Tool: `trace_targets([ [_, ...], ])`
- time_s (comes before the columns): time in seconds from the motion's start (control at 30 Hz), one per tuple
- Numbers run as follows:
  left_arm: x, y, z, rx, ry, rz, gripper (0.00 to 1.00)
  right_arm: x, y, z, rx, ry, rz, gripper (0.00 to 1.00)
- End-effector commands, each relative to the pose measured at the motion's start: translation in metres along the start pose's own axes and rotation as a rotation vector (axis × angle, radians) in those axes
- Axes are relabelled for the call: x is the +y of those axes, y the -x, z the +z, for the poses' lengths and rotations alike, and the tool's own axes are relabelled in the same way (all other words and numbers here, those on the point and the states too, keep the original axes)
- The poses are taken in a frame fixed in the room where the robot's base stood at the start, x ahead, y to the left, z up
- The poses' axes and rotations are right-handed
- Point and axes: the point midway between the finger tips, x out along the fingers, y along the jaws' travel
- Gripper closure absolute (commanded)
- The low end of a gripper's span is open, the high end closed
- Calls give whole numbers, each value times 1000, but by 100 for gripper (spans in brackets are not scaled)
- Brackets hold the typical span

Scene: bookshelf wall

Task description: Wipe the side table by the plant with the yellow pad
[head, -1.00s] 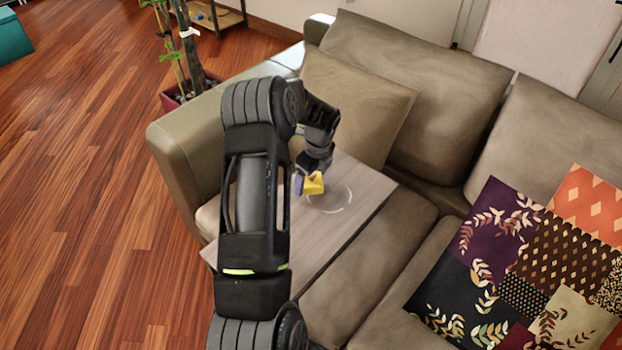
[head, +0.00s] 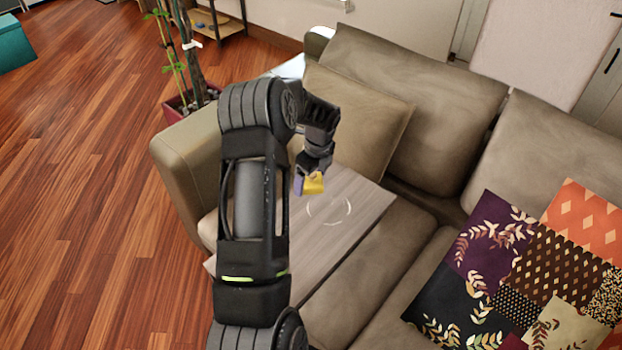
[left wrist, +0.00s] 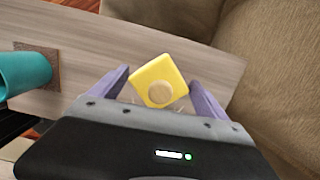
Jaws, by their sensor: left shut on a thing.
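The side table (head: 350,236) is a grey wood-grain top reaching over the sofa seat, partly hidden behind my left arm. A pale, broken ring mark (head: 329,211) lies on it. My left gripper (head: 308,178) is shut on the yellow pad (head: 314,184), above the table just behind the ring mark. I cannot tell whether the pad touches the top. In the left wrist view the pad (left wrist: 160,82) is a yellow square with a round tan knob, between the purple fingers. The plant (head: 184,68) stands in a red pot beyond the sofa arm. My right gripper is out of view.
In the left wrist view a teal cup (left wrist: 22,72) stands on a brown coaster (left wrist: 50,68) on the table. The beige sofa (head: 420,110) with a tan cushion (head: 352,115) and a patchwork cushion (head: 525,265) surrounds the table. Wood floor lies left.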

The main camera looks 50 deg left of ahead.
Motion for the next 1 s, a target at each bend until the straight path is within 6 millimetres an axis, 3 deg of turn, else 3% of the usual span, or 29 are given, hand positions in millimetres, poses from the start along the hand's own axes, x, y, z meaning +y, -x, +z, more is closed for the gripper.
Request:
trace_targets([
  [0.2, 0, 21, 3, 0, 0, -1, 46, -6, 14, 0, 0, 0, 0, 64],
  [0.67, -3, 23, 0, 0, -8, -3, 46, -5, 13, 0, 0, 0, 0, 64],
  [0.87, -22, 35, -23, 1, -57, -10, 46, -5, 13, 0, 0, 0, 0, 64],
  [1.0, -48, 56, -59, 0, -133, -24, 46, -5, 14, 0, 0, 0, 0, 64],
])
